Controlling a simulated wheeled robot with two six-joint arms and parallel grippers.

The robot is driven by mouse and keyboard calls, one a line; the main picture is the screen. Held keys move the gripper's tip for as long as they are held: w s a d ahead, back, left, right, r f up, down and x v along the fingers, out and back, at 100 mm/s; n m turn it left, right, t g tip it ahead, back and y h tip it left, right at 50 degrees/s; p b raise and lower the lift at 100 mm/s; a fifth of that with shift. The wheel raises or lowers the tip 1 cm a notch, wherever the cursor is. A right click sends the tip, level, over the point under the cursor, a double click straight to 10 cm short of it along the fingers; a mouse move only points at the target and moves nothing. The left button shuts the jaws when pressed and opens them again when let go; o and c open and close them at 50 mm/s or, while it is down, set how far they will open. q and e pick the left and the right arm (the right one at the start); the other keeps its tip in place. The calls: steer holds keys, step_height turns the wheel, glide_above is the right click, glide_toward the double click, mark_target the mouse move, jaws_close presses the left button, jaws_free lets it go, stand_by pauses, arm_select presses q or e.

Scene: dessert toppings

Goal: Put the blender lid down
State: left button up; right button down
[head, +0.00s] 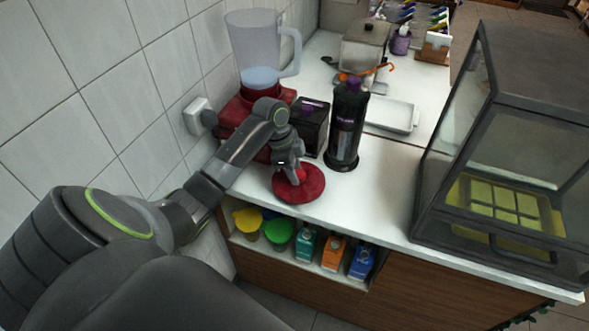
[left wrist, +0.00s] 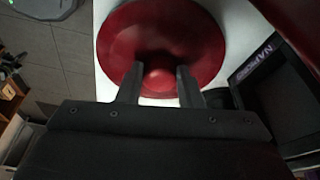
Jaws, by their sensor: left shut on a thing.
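The blender lid (head: 303,188) is a dark red disc with a small knob. In the head view it is at the front edge of the white counter, beside the blender base. My left gripper (head: 291,172) reaches down over the lid and is shut on its knob. In the left wrist view the lid (left wrist: 160,40) fills the upper middle, with the knob between the two fingers of my left gripper (left wrist: 158,80). I cannot tell whether the lid touches the counter. The blender (head: 262,50) has an open clear jug on a red base. My right gripper is not in view.
A black bottle (head: 346,125) and a black box (head: 312,128) stand just behind the lid. A glass display case (head: 480,150) stands to the right. The white counter (head: 385,185) is clear between lid and case. Several cartons and tubs sit on the shelf below.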

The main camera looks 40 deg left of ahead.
arm_select(q)
steer(key=shift+f, duration=0.15)
steer(key=o, duration=0.9)
steer(key=shift+o, duration=0.5)
steer(key=b+v, duration=0.1)
steer(key=v, duration=1.1)
steer(key=shift+b, duration=0.35)
